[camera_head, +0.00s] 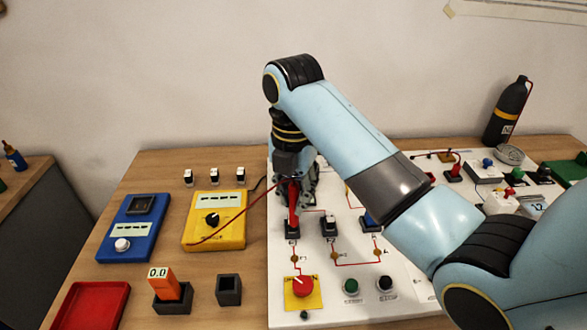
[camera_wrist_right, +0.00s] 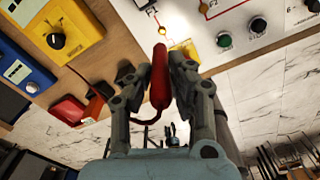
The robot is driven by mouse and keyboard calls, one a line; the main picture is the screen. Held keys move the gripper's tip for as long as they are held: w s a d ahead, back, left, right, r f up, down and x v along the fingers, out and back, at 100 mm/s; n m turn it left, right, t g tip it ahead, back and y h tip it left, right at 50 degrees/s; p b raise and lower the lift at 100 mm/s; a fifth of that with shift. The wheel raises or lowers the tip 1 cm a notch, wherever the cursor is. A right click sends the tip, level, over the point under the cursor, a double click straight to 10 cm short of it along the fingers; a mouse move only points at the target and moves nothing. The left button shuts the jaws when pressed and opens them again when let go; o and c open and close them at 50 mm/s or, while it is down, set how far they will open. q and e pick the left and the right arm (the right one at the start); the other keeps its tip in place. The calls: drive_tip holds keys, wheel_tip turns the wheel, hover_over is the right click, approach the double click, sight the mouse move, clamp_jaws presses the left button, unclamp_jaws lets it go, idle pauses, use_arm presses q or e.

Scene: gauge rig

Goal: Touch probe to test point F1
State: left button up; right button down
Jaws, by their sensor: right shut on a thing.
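My right gripper (camera_head: 294,188) is shut on the red probe (camera_head: 292,207), over the left part of the white panel (camera_head: 282,312). In the right wrist view the gripper (camera_wrist_right: 164,75) has the red probe (camera_wrist_right: 160,85) between its fingers. The probe's tip shows just below test point F1 (camera_wrist_right: 162,30), a bright round dot beside its label; I cannot tell whether they touch. In the head view a brass dot, probably the same test point (camera_head: 295,258), lies nearer to me than the probe. My left gripper is not in view.
A red lead runs from the probe to the yellow meter (camera_head: 228,234). A red knob (camera_head: 302,286) on a yellow plate, a green button (camera_head: 351,286) and a black button (camera_head: 385,284) line the panel's front. An orange block (camera_head: 161,284) stands in a dark holder, left of an open dark box (camera_head: 229,290).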

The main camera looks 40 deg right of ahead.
sight(294, 227)
drive_tip(key=shift+s+a+f, duration=0.15)
drive_tip(key=shift+s+f, duration=0.25)
drive_tip(key=shift+f, duration=0.2)
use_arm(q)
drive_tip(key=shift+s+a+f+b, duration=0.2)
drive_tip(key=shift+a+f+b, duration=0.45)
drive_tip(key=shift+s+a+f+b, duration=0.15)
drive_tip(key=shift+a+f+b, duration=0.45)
use_arm(e)
drive_tip(key=shift+a+f, duration=0.1)
drive_tip(key=shift+f, duration=3.45)
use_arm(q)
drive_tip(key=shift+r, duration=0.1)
use_arm(e)
drive_tip(key=shift+r, duration=0.15)
